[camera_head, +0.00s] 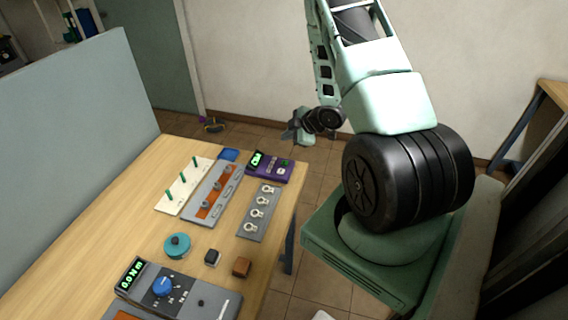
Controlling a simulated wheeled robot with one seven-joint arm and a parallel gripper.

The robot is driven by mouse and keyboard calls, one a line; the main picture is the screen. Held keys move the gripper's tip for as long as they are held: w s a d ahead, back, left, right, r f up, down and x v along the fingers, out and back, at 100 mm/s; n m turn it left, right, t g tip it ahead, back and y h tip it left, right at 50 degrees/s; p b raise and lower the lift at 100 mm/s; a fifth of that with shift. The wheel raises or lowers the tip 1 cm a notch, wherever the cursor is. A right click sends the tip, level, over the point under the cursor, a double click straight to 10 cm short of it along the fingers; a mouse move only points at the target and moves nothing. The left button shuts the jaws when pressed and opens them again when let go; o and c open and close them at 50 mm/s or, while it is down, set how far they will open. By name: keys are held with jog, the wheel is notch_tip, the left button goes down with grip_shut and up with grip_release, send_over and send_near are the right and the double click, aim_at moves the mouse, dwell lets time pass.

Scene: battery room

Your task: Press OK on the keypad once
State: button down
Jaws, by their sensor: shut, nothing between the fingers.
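A purple box (270,166) with a small lit green display and a few small buttons sits at the far right end of the table. It looks like the keypad, but its key labels are too small to read, so I cannot tell which is OK. My gripper (294,130) is small in view, beyond the table's far right corner and above the floor. It is shut and empty, apart from the purple box and up and to the right of it in the picture.
The wooden table (140,215) holds a white board with green pegs (167,205), a grey rack (213,193), a plate with rings (258,212), a teal round piece (177,246), two small blocks and a grey meter with blue knob (163,286). A grey-blue partition (70,150) stands left.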

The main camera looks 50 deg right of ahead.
aim_at(288, 163)
jog(key=shift+f+b, duration=3.05)
jog(key=shift+f, duration=1.15)
jog(key=shift+f+b, duration=0.4)
jog(key=shift+b, duration=0.05)
jog(key=shift+f+b, duration=0.35)
jog(key=shift+f, duration=0.1)
jog(key=shift+r, duration=0.15)
jog(key=shift+r+p, duration=0.6)
jog(key=shift+r, duration=0.15)
jog(key=shift+r+p, duration=1.85)
jog(key=shift+r, duration=0.7)
